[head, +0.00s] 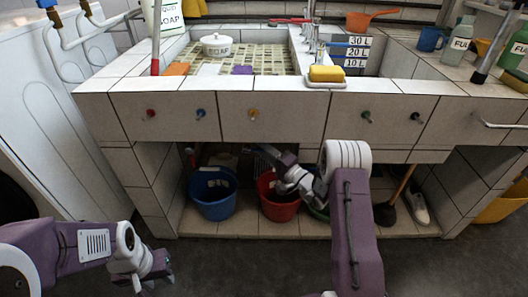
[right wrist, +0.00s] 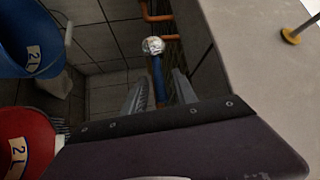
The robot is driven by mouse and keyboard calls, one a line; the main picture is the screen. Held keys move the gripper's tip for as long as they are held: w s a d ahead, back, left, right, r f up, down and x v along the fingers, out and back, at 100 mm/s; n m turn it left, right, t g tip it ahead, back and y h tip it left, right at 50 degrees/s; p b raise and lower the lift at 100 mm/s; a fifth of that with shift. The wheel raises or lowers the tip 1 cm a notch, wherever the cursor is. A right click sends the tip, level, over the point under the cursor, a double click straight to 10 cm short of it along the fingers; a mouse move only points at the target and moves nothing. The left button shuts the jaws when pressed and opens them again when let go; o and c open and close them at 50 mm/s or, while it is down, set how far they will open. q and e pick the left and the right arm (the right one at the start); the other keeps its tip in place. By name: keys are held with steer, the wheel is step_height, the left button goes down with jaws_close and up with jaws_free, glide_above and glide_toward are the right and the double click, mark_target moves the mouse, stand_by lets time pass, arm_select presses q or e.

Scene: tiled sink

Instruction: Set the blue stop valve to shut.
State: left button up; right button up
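In the right wrist view a blue lever (right wrist: 158,78) runs down from a shiny round metal body (right wrist: 153,45) by the copper pipes (right wrist: 158,16) at the back under the sink; I take it for the blue stop valve. My right gripper (right wrist: 161,91) is open, one finger on each side of the lever's lower end in the picture; I cannot tell whether they touch it. In the head view my right gripper (head: 264,153) reaches under the counter, and I cannot make out the valve there. My left gripper (head: 150,274) is low at the left, away from the sink; its fingers are unclear.
A blue bucket (head: 212,194), a red bucket (head: 277,198) and a partly hidden green one stand under the counter. A plunger (head: 386,213) and a shoe (head: 417,206) are to their right. The tiled counter front (head: 290,117) with coloured knobs overhangs this space.

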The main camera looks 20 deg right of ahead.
jaws_close()
stand_by(1.3)
